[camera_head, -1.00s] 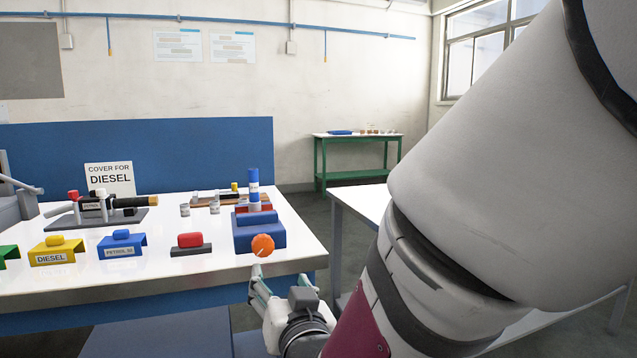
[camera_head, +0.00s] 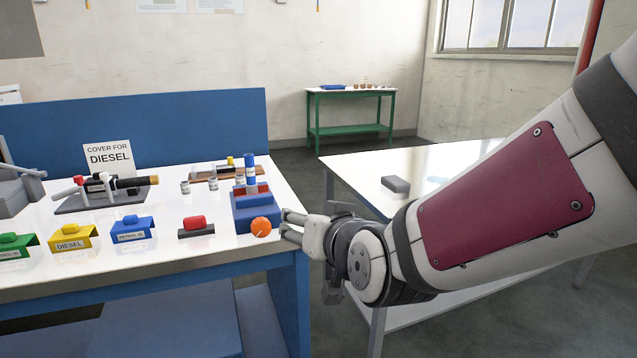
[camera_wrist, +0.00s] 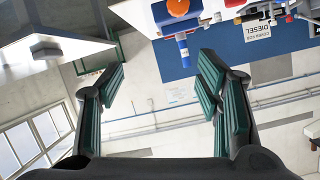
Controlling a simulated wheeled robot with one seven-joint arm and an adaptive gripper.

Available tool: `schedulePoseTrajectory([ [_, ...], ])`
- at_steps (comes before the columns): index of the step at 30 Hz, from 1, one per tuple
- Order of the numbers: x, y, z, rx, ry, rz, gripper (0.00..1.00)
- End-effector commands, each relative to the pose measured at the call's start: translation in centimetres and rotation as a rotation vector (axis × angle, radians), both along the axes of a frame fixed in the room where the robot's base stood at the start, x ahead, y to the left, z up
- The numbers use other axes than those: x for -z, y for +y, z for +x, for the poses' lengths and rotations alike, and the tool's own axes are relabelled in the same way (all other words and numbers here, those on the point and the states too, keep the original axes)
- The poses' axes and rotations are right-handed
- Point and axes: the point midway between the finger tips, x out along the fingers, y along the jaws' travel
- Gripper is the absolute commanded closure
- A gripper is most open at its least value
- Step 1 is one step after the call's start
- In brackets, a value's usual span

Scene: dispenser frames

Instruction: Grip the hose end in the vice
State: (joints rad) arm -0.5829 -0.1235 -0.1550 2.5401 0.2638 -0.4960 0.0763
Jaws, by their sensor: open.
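The vice (camera_head: 256,212) is a blue block with red jaws at the front right of the white bench. A round orange knob (camera_head: 261,227) is on its near side. A blue cylinder with a pale label band (camera_head: 251,172), seemingly the hose end, stands upright between the red jaws. Whether the jaws press on it, I cannot tell. My gripper (camera_head: 284,225) is open and empty, just right of the knob in the head view. In the wrist view, my gripper's green-padded fingers (camera_wrist: 160,68) are spread, with the orange knob (camera_wrist: 178,8) and blue cylinder (camera_wrist: 183,50) beyond them.
A nozzle on a grey stand (camera_head: 104,194) and a DIESEL card (camera_head: 109,158) are behind. A white table (camera_head: 430,165) with a grey block (camera_head: 396,184) is at right, across a gap.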

Motion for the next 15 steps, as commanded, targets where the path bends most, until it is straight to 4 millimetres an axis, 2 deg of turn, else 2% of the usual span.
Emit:
schedulePoseTrajectory([
  [1,-1.2,-0.4,-0.5,0.000,0.011,-0.002,0.41],
  [15,-6.1,-3.4,-4.6,-0.010,0.137,-0.049,0.41],
])
